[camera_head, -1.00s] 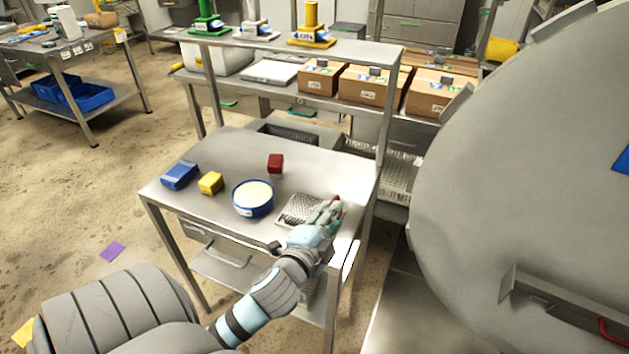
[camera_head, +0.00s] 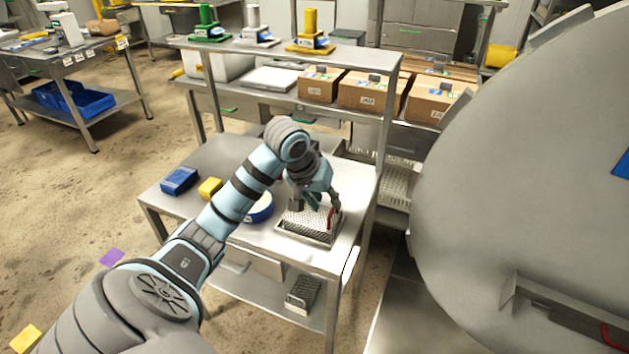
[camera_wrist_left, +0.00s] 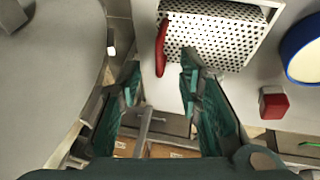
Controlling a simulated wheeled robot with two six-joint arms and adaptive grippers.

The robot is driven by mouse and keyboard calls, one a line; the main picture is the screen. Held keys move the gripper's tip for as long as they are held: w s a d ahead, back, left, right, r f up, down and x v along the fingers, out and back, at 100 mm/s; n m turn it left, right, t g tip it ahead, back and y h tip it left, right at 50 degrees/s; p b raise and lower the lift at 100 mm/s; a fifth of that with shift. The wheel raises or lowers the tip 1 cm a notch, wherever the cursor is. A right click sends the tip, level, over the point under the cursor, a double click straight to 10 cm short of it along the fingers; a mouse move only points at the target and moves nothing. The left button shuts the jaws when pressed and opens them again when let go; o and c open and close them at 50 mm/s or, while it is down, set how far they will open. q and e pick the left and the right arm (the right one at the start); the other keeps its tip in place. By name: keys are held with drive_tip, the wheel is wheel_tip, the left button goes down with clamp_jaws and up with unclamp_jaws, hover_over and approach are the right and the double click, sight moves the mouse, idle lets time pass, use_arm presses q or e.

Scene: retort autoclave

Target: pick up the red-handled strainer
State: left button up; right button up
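The red-handled strainer (camera_head: 300,230) is a perforated metal tray near the front right corner of the steel table. Its red handle (camera_head: 331,218) shows at its right side. My left gripper (camera_head: 323,201) is above the strainer, pointing down, fingers spread. In the left wrist view, the strainer (camera_wrist_left: 215,35) lies at the top, and its red handle (camera_wrist_left: 161,47) shows beyond and between the open fingertips of the left gripper (camera_wrist_left: 159,74). I see no contact. My right gripper is not in view.
A blue-rimmed round container (camera_head: 262,209), a yellow block (camera_head: 209,188) and a blue block (camera_head: 179,180) stand left of the strainer. A red block (camera_wrist_left: 273,102) also lies nearby. A large grey rounded body (camera_head: 520,180) fills the right. Cardboard boxes (camera_head: 367,93) sit on the shelf behind.

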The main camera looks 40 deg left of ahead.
sight(333, 209)
use_arm(q)
drive_tip(key=x, duration=0.6)
drive_tip(key=shift+w+f, duration=0.1)
drive_tip(key=shift+w, duration=0.15)
clamp_jaws()
